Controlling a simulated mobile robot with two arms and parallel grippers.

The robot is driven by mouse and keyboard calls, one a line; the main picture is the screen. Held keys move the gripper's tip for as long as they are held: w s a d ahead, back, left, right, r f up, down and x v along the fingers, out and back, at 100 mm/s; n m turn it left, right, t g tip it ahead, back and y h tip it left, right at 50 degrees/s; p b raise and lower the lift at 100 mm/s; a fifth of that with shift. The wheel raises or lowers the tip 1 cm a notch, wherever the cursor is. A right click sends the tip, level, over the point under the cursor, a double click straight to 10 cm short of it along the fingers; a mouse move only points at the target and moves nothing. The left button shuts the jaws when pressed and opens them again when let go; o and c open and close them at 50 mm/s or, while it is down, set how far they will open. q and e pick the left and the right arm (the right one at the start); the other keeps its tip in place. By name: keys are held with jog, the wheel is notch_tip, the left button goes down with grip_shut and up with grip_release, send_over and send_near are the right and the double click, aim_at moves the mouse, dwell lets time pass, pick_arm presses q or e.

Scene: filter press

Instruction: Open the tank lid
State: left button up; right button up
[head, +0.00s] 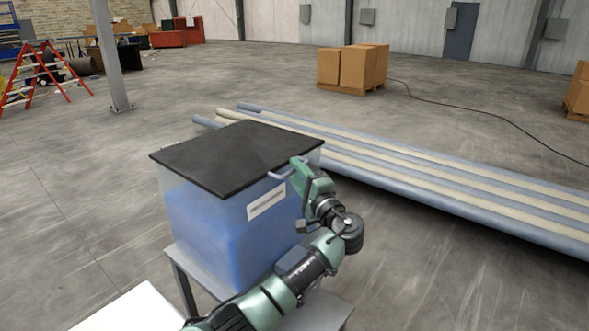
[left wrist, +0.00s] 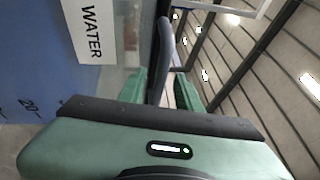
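The tank (head: 215,225) is a clear box with blue contents and a white label on its front. It also shows in the left wrist view (left wrist: 40,60), with "WATER" on the label. A flat black lid (head: 225,155) lies level on top, shut. A pale handle (head: 277,175) juts from the lid's front edge near the right corner. My left gripper (head: 298,165) is at this handle. In the left wrist view its two green fingers (left wrist: 160,88) stand apart, with a dark grey bar between them. I cannot tell whether they touch it. My right gripper is out of view.
The tank stands on a grey metal stand (head: 180,283). Long blue and cream pipes (head: 430,185) lie on the floor behind and to the right. A white surface (head: 135,312) is at the lower left. Boxes on a pallet (head: 355,68) stand far back.

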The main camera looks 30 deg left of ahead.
pick_arm(q)
jog(key=shift+w+a, duration=0.3)
jog(key=shift+a, duration=0.2)
grip_shut()
dwell(1.1)
